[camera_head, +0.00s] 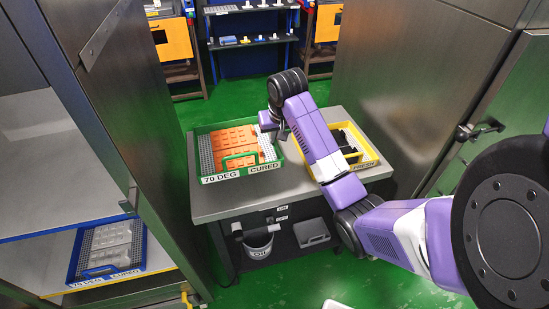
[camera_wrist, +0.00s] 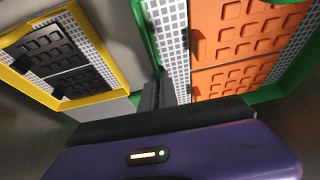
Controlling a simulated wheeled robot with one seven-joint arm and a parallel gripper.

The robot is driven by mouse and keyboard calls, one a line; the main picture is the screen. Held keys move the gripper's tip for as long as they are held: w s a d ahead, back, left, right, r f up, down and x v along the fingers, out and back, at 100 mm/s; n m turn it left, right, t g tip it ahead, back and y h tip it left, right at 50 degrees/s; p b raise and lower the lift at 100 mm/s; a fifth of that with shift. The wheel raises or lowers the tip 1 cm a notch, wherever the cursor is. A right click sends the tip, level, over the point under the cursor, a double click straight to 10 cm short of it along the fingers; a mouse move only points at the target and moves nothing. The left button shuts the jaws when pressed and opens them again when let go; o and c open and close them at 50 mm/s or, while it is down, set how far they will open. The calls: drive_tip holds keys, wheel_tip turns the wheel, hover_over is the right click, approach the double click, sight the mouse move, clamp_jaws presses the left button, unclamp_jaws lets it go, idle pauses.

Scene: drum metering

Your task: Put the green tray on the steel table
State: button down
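The green tray (camera_head: 224,177) is on the steel table (camera_head: 208,208), at its left part, and looks level. It has a grey grid floor, orange moulded pieces and front labels "70 DEG" and "CURED". My gripper (camera_head: 281,134) is down at the tray's right wall. In the wrist view the green tray (camera_wrist: 146,28) fills the upper right, and its near wall runs down to the dark fingers of my gripper (camera_wrist: 154,95). The fingers look close together at that wall. Whether they are closed on it is hidden.
A yellow tray (camera_head: 366,160) marked "FRESH" with black pieces stands at the table's right. A blue tray (camera_head: 75,262) lies on the left cabinet's lower shelf; the shelf above (camera_head: 50,190) is empty. A bucket (camera_head: 257,246) and grey box (camera_head: 311,232) sit under the table.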

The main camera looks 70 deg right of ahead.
wheel_tip(320, 180, down, 10)
drive_tip(key=shift+r, duration=0.25)
drive_tip(key=shift+f, duration=0.1)
idle(0.4)
drive_tip(key=c, duration=1.6)
unclamp_jaws()
drive_tip(key=shift+c, duration=0.2)
drive_tip(key=v, duration=1.2)
